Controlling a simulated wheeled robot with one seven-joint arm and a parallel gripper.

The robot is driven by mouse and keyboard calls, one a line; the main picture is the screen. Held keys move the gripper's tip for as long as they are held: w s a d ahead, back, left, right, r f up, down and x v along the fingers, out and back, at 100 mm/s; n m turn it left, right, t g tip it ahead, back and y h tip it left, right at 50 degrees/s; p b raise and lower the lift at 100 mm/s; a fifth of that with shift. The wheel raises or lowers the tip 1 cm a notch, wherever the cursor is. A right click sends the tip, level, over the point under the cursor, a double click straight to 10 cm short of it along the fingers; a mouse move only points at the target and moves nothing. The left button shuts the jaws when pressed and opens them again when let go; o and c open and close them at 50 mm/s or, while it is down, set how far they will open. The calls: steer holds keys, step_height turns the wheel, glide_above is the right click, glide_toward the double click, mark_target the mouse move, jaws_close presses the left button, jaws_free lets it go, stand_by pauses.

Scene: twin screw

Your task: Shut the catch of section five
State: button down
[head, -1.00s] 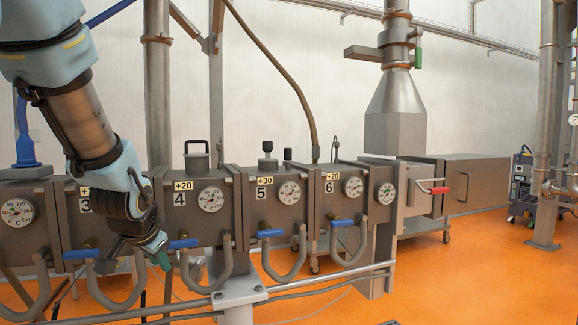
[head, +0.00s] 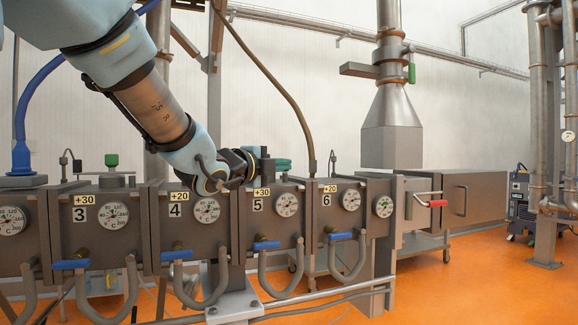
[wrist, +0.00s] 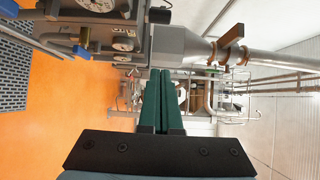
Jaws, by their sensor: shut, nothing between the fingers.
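Section five (head: 276,232) is a grey box with a "5" label, a "+30" tag and a round dial. A blue lever (head: 266,245) sits low on its front, above a curved pipe. My gripper (head: 284,164) is just above the top of section five in the head view, its green fingers pointing right. They are shut and hold nothing. In the wrist view the fingers (wrist: 160,95) lie together along the middle. My gripper and wrist hide much of the top of section five, so I cannot tell the state of its catch or whether I touch it.
Section four (head: 196,232) is to the left and section six (head: 340,225) to the right, each with a blue lever. Section three (head: 100,232) has a green-topped knob (head: 111,160).

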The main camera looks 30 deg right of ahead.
steer(key=shift+d, duration=0.1)
steer(key=p+x, duration=0.4)
steer(key=x, duration=0.6)
steer(key=shift+w+a+f+p, duration=0.1)
steer(key=shift+w+a+p, duration=0.4)
steer(key=shift+w+a, duration=1)
steer(key=shift+s+a, duration=0.1)
steer(key=shift+s, duration=0.05)
